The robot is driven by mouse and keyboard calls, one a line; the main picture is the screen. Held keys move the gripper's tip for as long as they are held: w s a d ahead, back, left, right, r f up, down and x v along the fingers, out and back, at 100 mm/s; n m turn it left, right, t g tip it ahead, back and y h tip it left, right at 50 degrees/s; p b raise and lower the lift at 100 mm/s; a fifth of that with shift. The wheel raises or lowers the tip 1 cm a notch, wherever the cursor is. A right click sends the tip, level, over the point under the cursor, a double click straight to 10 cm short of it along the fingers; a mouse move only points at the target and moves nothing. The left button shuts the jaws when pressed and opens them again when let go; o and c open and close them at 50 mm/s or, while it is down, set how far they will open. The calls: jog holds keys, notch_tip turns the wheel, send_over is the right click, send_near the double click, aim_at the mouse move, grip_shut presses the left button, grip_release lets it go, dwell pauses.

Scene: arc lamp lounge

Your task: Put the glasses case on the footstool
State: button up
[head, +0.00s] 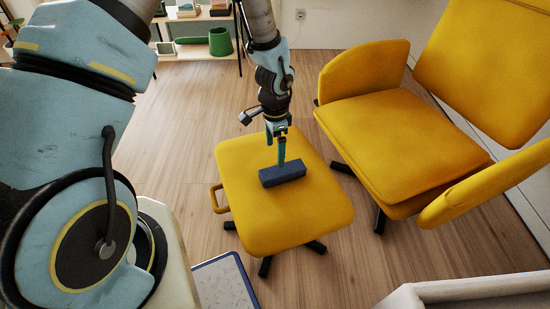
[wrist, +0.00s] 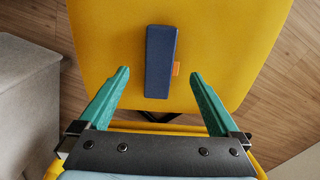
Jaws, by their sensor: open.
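The glasses case (head: 283,174) is a dark blue oblong box lying on the yellow seat of the footstool (head: 300,217). In the wrist view the case (wrist: 159,62) has a small orange tab on its right side and lies on the yellow cushion (wrist: 105,40). My gripper (head: 280,150) is above the footstool, right by the case in the head view. In the wrist view my gripper's green fingers (wrist: 160,85) are spread wide apart, with the case lying beyond and between them, touching neither. Nothing is held.
A yellow armchair (head: 400,150) stands to the right of the footstool. A blue-edged board (head: 224,283) is at the lower front, and a pale edge (head: 470,292) at the lower right. A shelf with a green pot (head: 220,42) is behind. Wooden floor (head: 185,150) is clear on the left.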

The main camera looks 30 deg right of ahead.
jog(key=w+a+r+n+t, duration=0.1)
jog(key=w+a+r+n, duration=0.25)
jog(key=a+r, duration=0.45)
jog(key=w+a+r+n, duration=0.3)
jog(key=a+r+n, duration=0.2)
jog(key=a+r, duration=0.3)
jog(key=s+a+r+n, duration=0.2)
jog(key=a+r+n, duration=0.1)
jog(key=a, duration=0.5)
jog(key=s+a+r+n, duration=0.3)
jog(key=a+n, duration=0.3)
jog(key=a, duration=0.2)
jog(key=shift+r+t, duration=0.3)
jog(key=shift+s+r, duration=0.1)
jog(key=shift+o, duration=0.2)
notch_tip(320, 180, up, 17)
jog(key=p, duration=1.7)
jog(key=shift+f, duration=0.2)
